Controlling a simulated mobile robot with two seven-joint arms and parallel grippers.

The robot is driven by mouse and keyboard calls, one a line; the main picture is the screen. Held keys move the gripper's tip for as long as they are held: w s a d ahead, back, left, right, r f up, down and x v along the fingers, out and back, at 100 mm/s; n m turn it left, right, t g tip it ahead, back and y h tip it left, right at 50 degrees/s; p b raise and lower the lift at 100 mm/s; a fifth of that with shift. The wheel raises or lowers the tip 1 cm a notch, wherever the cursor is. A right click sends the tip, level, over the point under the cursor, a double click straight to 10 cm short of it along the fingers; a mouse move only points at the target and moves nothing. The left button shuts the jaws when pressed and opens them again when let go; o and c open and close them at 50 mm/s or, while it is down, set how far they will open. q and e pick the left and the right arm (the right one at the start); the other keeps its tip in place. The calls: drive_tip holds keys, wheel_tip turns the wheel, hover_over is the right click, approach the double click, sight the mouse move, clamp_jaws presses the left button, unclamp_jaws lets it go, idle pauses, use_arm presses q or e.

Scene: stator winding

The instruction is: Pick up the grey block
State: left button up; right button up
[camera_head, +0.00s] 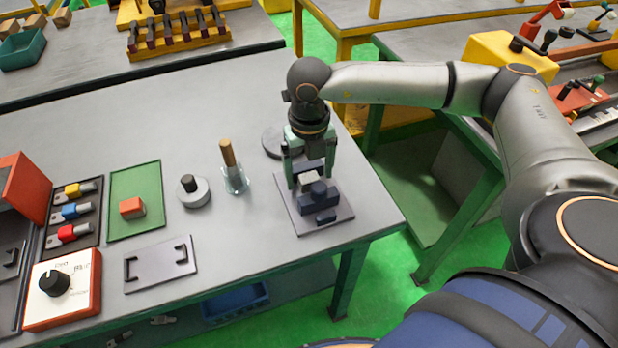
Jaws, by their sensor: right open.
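A small light grey block (309,181) sits at the dark blue fixture (314,203) on a grey square plate (336,216), near the table's right end. My right gripper (310,177) points down over it from above. Its green-grey fingers are apart, one on each side of the block; I cannot tell whether they touch it. The block's upper part and back are partly hidden by the gripper. My left gripper is not in view.
A dark grey disc (273,143) lies just left of my right gripper. Left of it on the table (241,266) stand a glass with a wooden-handled tool (234,172), a round weight with a black knob (193,191), and a green mat (124,182) with an orange cube (132,208).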

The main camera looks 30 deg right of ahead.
drive_tip(key=shift+f, duration=0.5)
clamp_jaws()
idle(0.3)
drive_tip(key=shift+r, duration=0.1)
